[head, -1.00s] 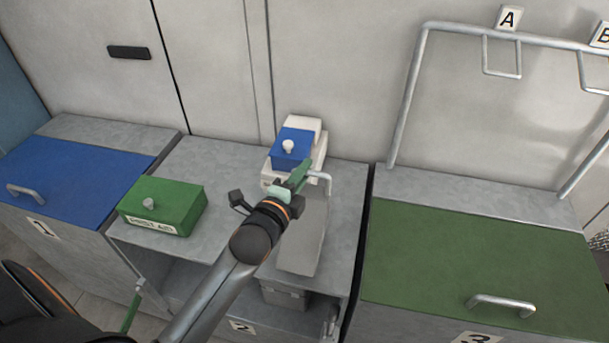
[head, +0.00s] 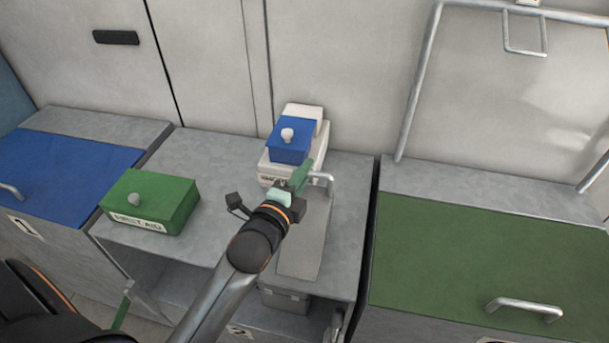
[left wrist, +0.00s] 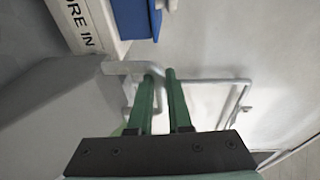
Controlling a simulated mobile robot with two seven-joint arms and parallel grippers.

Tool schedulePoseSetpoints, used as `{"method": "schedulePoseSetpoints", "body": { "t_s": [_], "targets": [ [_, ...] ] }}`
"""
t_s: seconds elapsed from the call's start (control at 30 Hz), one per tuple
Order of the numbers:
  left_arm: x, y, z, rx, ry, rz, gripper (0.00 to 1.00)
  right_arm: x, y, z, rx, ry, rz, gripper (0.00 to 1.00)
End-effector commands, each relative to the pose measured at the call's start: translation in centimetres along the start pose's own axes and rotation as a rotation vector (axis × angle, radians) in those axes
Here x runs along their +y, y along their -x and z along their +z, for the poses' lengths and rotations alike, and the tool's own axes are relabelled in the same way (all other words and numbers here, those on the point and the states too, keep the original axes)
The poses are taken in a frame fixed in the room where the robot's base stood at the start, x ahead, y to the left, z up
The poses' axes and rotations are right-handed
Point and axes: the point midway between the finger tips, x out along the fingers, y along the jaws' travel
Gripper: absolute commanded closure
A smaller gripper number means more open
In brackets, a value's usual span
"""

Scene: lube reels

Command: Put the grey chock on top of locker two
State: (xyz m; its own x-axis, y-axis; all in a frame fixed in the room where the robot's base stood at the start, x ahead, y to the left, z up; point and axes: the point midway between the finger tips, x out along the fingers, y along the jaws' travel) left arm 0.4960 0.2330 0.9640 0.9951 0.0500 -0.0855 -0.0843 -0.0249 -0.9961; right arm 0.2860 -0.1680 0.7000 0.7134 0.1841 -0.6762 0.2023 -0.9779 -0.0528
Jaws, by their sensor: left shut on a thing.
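The grey chock (head: 305,240) is a long grey wedge with a bent pale metal handle (head: 322,178) at its far end. It is over the right part of the grey top of locker two (head: 345,215); I cannot tell whether its underside touches the top. My left gripper (head: 300,176), with green fingers, is shut on the chock's handle. In the left wrist view the fingers (left wrist: 158,100) are at the handle bar (left wrist: 125,68), and the grey chock body (left wrist: 55,105) is at the left. My right gripper is not in view.
A green first aid box (head: 150,202) sits on the left of locker two's top. A white box (head: 310,158) with a blue box (head: 290,142) on it stands behind the chock. A grey case (head: 285,299) is inside locker two. Green-lidded locker three (head: 470,250) stands at the right.

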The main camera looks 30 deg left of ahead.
Motion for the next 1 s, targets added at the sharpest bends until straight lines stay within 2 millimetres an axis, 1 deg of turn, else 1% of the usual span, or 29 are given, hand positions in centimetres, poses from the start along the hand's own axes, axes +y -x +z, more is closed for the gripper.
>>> {"method": "schedulePoseSetpoints", "body": {
  "t_s": [0.03,0.07,0.3,0.57,0.67,0.77,1.0],
  "targets": [
    [0.5,0.1,-0.1,0.002,0.001,0.012,1.00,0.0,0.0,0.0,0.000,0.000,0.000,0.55],
    [0.9,0.1,-0.1,0.001,0.000,0.022,0.81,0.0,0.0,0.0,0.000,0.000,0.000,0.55],
    [0.6,0.1,-0.1,0.000,0.000,0.016,0.54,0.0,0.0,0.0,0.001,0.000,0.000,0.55],
    [0.5,0.1,0.0,0.000,0.000,0.012,0.53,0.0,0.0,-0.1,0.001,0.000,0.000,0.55],
    [0.5,0.5,0.0,0.000,0.000,0.012,0.53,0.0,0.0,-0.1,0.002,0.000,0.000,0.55],
    [0.5,1.6,0.0,0.000,-0.001,0.013,0.53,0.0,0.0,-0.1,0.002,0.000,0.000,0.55],
    [0.6,5.8,0.0,0.000,0.000,0.015,0.53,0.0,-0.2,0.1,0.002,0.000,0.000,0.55]
  ]
}}
